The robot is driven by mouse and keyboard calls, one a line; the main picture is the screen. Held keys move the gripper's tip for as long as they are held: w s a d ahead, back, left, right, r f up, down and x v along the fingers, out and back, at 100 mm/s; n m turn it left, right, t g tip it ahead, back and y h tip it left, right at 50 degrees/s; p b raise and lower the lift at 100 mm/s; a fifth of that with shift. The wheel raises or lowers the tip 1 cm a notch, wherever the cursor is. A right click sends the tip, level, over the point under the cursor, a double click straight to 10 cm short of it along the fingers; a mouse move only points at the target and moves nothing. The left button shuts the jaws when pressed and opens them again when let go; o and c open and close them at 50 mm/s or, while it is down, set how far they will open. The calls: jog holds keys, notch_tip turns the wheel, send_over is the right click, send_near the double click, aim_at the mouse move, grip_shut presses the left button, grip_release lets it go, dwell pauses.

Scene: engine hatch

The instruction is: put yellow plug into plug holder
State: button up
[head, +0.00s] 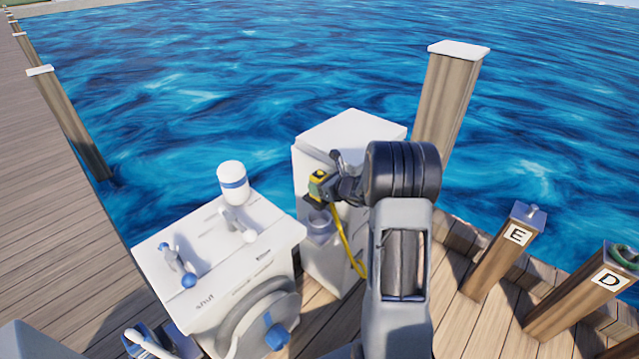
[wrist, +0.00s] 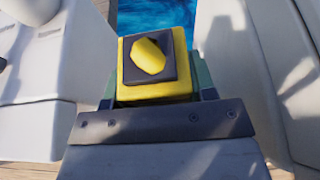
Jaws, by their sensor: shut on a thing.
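The yellow plug (head: 318,176) is held in my gripper (head: 324,188) in front of the white pedestal. In the wrist view the plug (wrist: 184,84) shows a dark square face with a yellow knob, between the jaws of my gripper (wrist: 156,92). A yellow cable (head: 346,240) hangs down from near the plug along the pedestal. A grey cup-shaped part (head: 320,228), which looks like the plug holder, sits on the pedestal's front. The plug is above it in the head view and apart from it. The wrist view does not clearly show the holder.
The white pedestal (head: 352,130) stands on the wooden dock. A white cabinet (head: 200,235) with handles, a blue-banded bottle (head: 233,182) and a round wheel (head: 255,325) is at its left. Posts marked E (head: 505,250) and D (head: 590,290) stand right. Water lies behind.

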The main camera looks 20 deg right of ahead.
jog(key=shift+f+b, duration=1.95)
jog(key=shift+f, duration=1.35)
jog(key=shift+f+b, duration=0.95)
jog(key=shift+f+b, duration=0.35)
jog(key=shift+b, duration=0.05)
jog(key=o, duration=1.2)
jog(key=shift+p+v, duration=0.8)
jog(key=shift+v, duration=6.1)
jog(key=shift+d+f, duration=0.1)
